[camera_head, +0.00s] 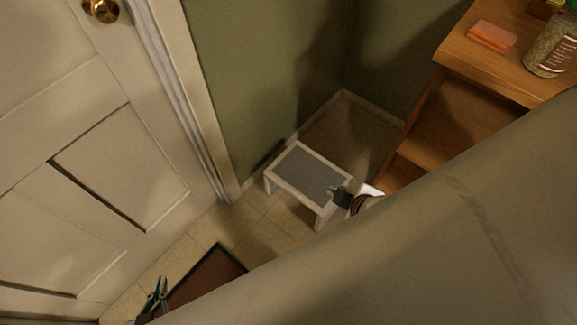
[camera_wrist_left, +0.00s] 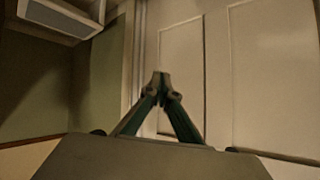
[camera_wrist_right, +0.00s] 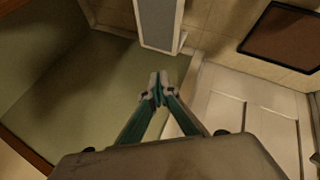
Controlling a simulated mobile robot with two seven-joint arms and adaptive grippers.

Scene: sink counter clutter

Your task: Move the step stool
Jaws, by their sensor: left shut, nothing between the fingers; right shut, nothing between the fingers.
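The step stool (camera_head: 308,174) is white with a grey top and stands upright on the floor by the green wall. It also shows at the upper left of the left wrist view (camera_wrist_left: 62,18) and at the top of the right wrist view (camera_wrist_right: 160,20). My left gripper (camera_head: 160,285) is shut and empty, low at the left, apart from the stool; its fingertips meet in the left wrist view (camera_wrist_left: 160,78). My right gripper (camera_head: 333,190) overlaps the stool's right corner in the head view; contact cannot be told. Its fingers are shut and empty in the right wrist view (camera_wrist_right: 158,82).
A white panelled door (camera_head: 70,170) is at the left. A dark-rimmed brown mat (camera_head: 205,275) lies on the tiled floor. A wooden shelf unit (camera_head: 455,105) stands right of the stool, with a jar (camera_head: 551,50) and an orange sponge (camera_head: 491,37) on top.

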